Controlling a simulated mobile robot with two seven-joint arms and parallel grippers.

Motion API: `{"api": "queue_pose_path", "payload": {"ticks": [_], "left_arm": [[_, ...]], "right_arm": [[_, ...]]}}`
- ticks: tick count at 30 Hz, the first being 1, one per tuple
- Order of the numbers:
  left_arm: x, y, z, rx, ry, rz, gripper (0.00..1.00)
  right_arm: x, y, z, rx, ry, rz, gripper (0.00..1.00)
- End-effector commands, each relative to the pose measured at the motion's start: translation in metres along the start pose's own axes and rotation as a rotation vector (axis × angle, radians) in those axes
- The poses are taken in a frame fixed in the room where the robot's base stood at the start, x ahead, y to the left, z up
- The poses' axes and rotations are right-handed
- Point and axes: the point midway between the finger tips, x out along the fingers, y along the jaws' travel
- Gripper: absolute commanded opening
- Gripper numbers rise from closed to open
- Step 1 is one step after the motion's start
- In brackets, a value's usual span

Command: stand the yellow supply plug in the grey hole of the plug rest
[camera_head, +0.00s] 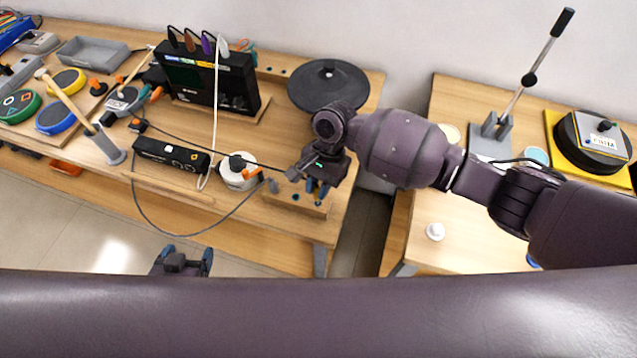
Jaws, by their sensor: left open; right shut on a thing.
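My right gripper (318,190) reaches in from the right and points down over a small wooden block (308,208), which looks like the plug rest. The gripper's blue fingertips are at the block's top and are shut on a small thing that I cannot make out. I cannot pick out the yellow supply plug for sure. The gripper covers much of the block, and I cannot tell where its grey hole is. A small grey piece (273,186) shows at the block's left end. My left gripper (181,257) is open and empty, low in front of the bench edge.
A white round device (238,172) and a black box (171,155) with cables stand left of the block. A black rack (211,82) and a dark round pad (328,84) are behind. A gap separates this bench from the right table (462,215).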

Motion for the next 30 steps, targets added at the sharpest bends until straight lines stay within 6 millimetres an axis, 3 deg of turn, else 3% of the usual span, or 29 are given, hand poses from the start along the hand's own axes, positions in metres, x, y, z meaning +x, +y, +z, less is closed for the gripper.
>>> {"api": "queue_pose_path", "payload": {"ticks": [30], "left_arm": [[0.002, 0.000, 0.005, 0.000, -0.003, 0.000, 0.79]], "right_arm": [[0.019, 0.000, -0.008, 0.001, 0.000, 0.000, 0.00]]}}
